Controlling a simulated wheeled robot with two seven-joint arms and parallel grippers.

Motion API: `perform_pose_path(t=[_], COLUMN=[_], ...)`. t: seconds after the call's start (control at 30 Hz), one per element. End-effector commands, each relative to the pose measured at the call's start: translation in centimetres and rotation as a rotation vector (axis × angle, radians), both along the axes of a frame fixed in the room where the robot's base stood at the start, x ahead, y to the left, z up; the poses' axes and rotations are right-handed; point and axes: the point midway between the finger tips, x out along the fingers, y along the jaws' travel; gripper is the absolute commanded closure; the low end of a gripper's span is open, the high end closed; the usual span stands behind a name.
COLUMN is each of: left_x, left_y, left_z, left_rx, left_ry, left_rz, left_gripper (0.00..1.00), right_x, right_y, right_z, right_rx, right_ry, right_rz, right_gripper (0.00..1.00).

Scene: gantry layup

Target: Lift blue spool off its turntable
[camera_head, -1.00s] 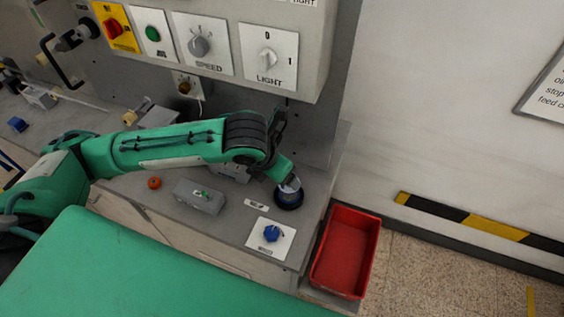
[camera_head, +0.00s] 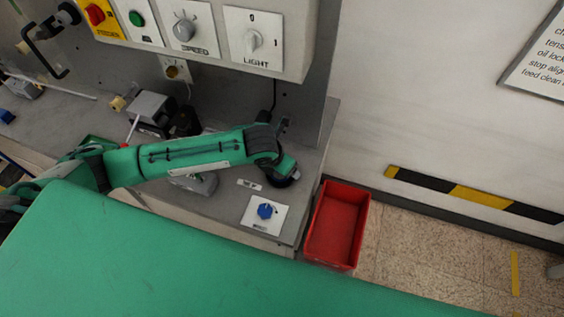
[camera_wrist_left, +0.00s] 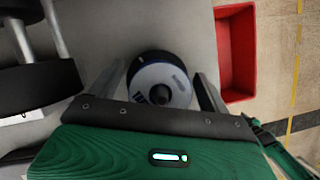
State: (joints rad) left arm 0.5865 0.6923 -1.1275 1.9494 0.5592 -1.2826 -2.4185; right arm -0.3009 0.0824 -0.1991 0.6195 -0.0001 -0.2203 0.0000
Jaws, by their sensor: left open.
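In the left wrist view, the spool (camera_wrist_left: 160,86) shows as a round, pale blue-white top with a dark hub and a black rim. My left gripper (camera_wrist_left: 160,72) is open, with one finger on each side of the spool; I see no clear contact. In the head view, my left gripper (camera_head: 285,169) is at the right end of the worktop, over a dark round base (camera_head: 284,182) that it mostly hides. The turntable under the spool cannot be told apart from the black rim. My right gripper is not in view.
A red bin (camera_head: 335,226) stands just right of the worktop. A blue knob (camera_head: 265,211) on a white plate is in front of the gripper. A control panel (camera_head: 209,34) overhangs the back. A grey box (camera_head: 195,183) sits partly under my left arm.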

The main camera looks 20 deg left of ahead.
Motion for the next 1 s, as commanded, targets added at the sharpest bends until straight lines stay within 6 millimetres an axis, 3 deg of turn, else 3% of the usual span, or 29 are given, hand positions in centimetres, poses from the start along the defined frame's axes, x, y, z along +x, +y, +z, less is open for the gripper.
perform_pose_path(t=[0.3,0.57,0.6,0.73,1.0], left_x=[0.07,0.08,0.08,0.1,0.1], left_y=[-0.07,-0.06,-0.05,-0.06,-0.06], left_z=[-0.2,-0.18,-0.18,-0.13,0.27], left_rx=[-0.001,0.0,0.0,-0.001,-0.001], left_ry=[-0.001,-0.001,-0.001,-0.002,-0.002], left_rz=[-0.001,0.0,0.0,0.0,0.0], left_gripper=[0.22,0.72,0.52,0.75,0.75], right_x=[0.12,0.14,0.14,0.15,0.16], right_y=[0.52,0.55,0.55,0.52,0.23], right_z=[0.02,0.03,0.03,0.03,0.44], right_rx=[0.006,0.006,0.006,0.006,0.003], right_ry=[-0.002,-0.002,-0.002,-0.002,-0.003], right_rz=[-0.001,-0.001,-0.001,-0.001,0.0], right_gripper=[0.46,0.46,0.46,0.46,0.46])
